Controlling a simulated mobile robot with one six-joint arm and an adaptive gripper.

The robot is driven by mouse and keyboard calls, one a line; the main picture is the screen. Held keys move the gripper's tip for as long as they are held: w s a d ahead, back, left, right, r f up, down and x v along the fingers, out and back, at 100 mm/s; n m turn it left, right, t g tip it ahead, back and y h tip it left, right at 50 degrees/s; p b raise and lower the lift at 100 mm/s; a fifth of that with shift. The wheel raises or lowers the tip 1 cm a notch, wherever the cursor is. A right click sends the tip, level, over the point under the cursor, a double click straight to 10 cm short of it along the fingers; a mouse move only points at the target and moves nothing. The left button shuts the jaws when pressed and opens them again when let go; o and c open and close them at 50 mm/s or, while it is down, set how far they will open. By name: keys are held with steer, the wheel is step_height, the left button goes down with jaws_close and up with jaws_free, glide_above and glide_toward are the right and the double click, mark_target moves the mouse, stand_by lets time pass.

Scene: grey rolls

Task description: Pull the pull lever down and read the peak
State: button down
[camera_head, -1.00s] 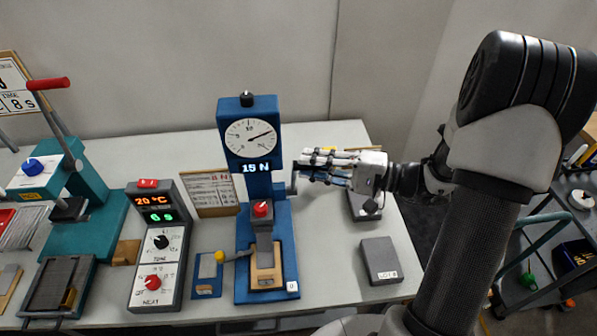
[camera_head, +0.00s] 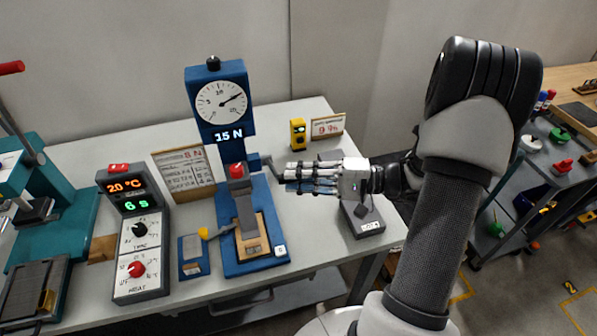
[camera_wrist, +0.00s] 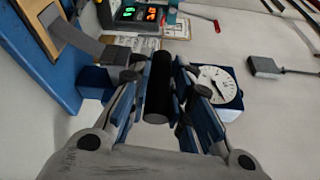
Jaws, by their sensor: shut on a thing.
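The blue pull tester (camera_head: 262,225) stands upright on the table, with a round dial (camera_head: 220,103) and a display reading 15 N (camera_head: 229,135). The dial's needle points up and to the right. The pull lever (camera_head: 266,162) sticks out from the tester's right side. My gripper (camera_head: 290,178) is at the lever's outer end. In the wrist view, the lever's black cylindrical grip (camera_wrist: 158,92) lies between the fingers of my gripper (camera_wrist: 163,78), which is shut on it. In the head view the fingers hide the grip.
A grey control box (camera_head: 138,235) with lit readouts and a teal press (camera_head: 60,235) stand to the left. A yellow device (camera_head: 297,133) and a small sign (camera_head: 327,126) are behind my gripper. A grey box (camera_head: 363,220) lies below it.

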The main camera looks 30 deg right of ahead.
steer(key=shift+w+d+f, duration=0.1)
steer(key=shift+f, duration=0.2)
steer(key=c, duration=1.9)
jaws_free()
steer(key=o, duration=0.3)
steer(key=shift+w+f, duration=0.1)
steer(key=shift+w, duration=0.15)
steer(key=shift+o, duration=0.8)
steer(key=shift+s, duration=0.1)
steer(key=v, duration=1.2)
